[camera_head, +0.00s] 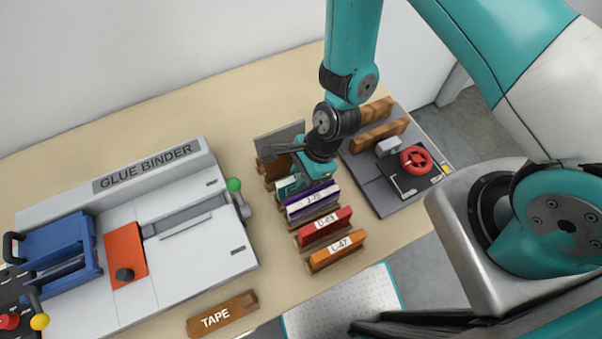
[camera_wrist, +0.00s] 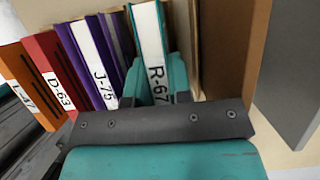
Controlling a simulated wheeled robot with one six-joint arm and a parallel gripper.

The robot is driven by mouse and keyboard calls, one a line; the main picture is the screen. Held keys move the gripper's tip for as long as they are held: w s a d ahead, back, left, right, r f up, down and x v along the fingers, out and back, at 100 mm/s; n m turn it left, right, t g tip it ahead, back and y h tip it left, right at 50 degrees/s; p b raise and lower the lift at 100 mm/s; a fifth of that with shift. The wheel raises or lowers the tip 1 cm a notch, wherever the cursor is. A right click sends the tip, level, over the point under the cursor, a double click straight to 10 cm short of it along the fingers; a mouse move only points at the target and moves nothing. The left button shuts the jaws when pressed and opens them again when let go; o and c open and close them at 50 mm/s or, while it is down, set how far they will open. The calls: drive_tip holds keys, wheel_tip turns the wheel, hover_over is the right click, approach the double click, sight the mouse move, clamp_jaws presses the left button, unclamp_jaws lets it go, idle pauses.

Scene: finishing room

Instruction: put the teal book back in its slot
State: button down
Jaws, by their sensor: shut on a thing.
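The teal book (camera_wrist: 152,45) has a white spine label reading R-67 and sits between the fingers of my gripper (camera_wrist: 157,92) in the wrist view. In the head view my gripper (camera_head: 298,174) is over the far part of the book row and hides most of the teal book (camera_head: 287,187). The book is in line with the row, beside the purple book J-75 (camera_wrist: 97,60) and a brown wooden divider (camera_wrist: 193,45). I cannot tell whether its bottom edge rests on the rack.
Red book D-63 (camera_head: 324,226) and orange book L-47 (camera_head: 337,251) stand nearer in the row. A grey upright plate (camera_head: 279,139) is at the far end. The glue binder (camera_head: 190,215) is left; a dark board with a red wheel (camera_head: 416,160) is right.

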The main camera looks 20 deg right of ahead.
drive_tip(key=shift+f+b, duration=0.4)
drive_tip(key=shift+f, duration=0.15)
drive_tip(key=c, duration=1.3)
unclamp_jaws()
drive_tip(key=shift+p+v, duration=4.15)
drive_tip(key=shift+v, duration=1.4)
drive_tip(key=shift+a, duration=0.1)
drive_tip(key=shift+w+a+r+n+b, duration=0.1)
drive_tip(key=shift+w+r+n+b, duration=0.2)
drive_tip(key=shift+n+b, duration=0.1)
wheel_tip(320, 180, up, 6)
drive_tip(key=w+a+n+b, duration=0.1)
drive_tip(key=w+n+b, duration=0.1)
drive_tip(key=n+b, duration=0.35)
drive_tip(key=s+d+r+n+b, duration=0.1)
drive_tip(key=s+r+n+b, duration=0.2)
drive_tip(key=r+n, duration=0.1)
drive_tip(key=s+d+r+n+b, duration=0.1)
drive_tip(key=s+r+n+b, duration=0.2)
drive_tip(key=n, duration=0.4)
drive_tip(key=s+d+r+n+b, duration=0.1)
drive_tip(key=s+r+n+b, duration=0.2)
drive_tip(key=s+r+n, duration=0.1)
drive_tip(key=shift+s+r+n+t+b, duration=0.35)
drive_tip(key=shift+s+n+t, duration=0.05)
drive_tip(key=shift+n, duration=0.35)
